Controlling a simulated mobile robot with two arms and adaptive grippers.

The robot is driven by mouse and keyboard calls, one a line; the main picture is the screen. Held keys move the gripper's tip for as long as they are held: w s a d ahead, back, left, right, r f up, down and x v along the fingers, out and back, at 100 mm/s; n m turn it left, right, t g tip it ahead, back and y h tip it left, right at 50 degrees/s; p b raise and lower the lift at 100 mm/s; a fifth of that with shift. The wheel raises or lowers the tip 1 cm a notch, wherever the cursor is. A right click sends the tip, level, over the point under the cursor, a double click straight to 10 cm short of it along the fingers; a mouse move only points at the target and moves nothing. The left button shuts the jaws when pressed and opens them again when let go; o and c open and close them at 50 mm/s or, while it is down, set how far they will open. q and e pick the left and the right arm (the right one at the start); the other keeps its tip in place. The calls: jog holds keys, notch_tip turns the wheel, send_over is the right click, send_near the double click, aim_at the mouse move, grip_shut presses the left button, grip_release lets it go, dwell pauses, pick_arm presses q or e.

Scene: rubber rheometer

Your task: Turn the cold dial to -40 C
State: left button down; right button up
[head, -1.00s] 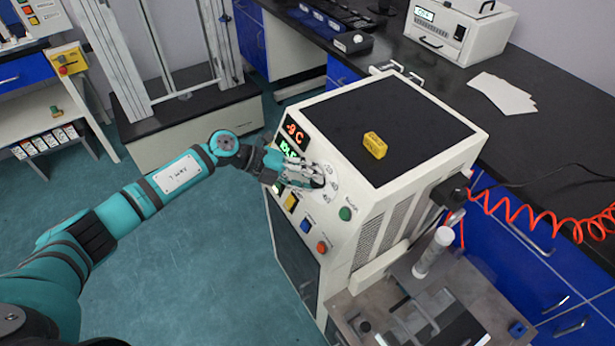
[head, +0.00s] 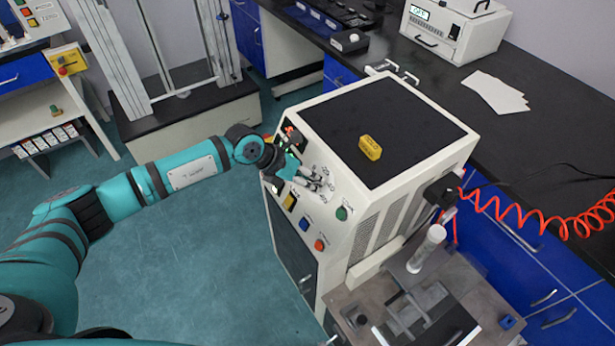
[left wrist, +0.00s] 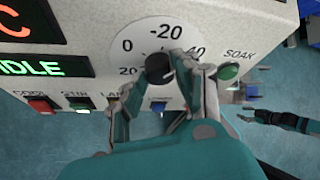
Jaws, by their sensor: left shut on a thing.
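The cold dial (left wrist: 158,68) is a black round knob on a white scale plate (left wrist: 150,38) marked 20, 0, -20 and -40. My left gripper (left wrist: 156,80) has its two fingers around the knob, one on each side, and is shut on it. Its pointer mark is not clear. In the head view my left gripper (head: 322,183) is at the sloped panel of the white cabinet (head: 345,225), and its fingers largely hide the knob. A teal and black gripper-like part (left wrist: 285,120), perhaps my right gripper, shows at the right of the left wrist view; its opening is unclear.
Beside the dial are a green SOAK button (left wrist: 229,71), a red button (left wrist: 41,105) and a blue button (left wrist: 158,106). A green display (left wrist: 45,67) reads IDLE. A yellow block (head: 370,148) lies on the cabinet's dark top. A red coiled hose (head: 520,222) hangs at the right.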

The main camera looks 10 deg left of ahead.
pick_arm(q)
jog(key=shift+s+d+f+m+t+y+b, duration=0.1)
jog(key=shift+m+t+y+b, duration=0.25)
jog(key=shift+m, duration=0.4)
jog(key=shift+s+d+m+t+y+b, duration=0.2)
jog(key=shift+m+y, duration=0.25)
jog(key=shift+m, duration=0.3)
jog(key=shift+w+a, duration=0.1)
jog(key=shift+a, duration=0.05)
jog(key=c, duration=1)
grip_release()
jog(key=shift+o, duration=0.2)
jog(key=shift+a+r, duration=0.1)
jog(key=shift+r, duration=0.1)
jog(key=v, duration=1.1)
jog(key=shift+s+r, duration=0.2)
jog(key=shift+s, duration=0.1)
jog(key=shift+a, duration=0.15)
